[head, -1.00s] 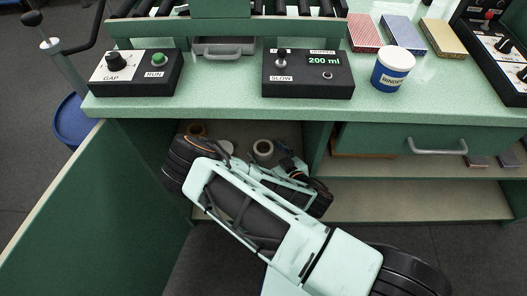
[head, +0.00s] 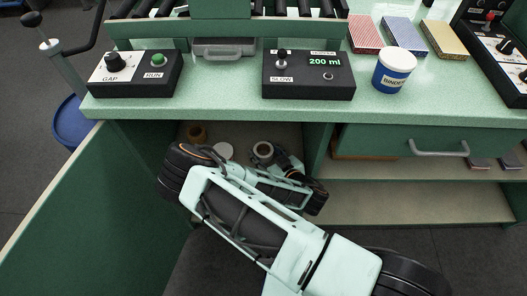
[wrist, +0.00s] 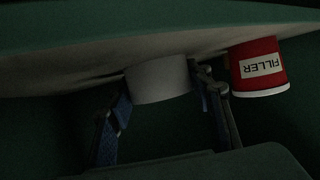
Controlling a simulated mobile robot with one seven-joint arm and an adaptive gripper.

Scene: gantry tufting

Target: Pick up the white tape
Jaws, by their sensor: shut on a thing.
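The white tape (head: 263,150) is a pale roll with a dark hole, standing inside the open cupboard under the counter. In the wrist view the white tape (wrist: 158,80) is a plain pale cylinder between my two fingers. My gripper (wrist: 160,92) is shut on it, one finger on each side. In the head view my gripper (head: 281,160) reaches the roll from its right. The tape appears to be on or very near the cupboard floor; I cannot tell whether it is lifted.
A red filler can (wrist: 258,67) stands close beside the tape; its white lid (head: 223,150) shows left of the tape. The open green door (head: 60,215) and the counter edge (head: 220,112) bound the cupboard opening.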

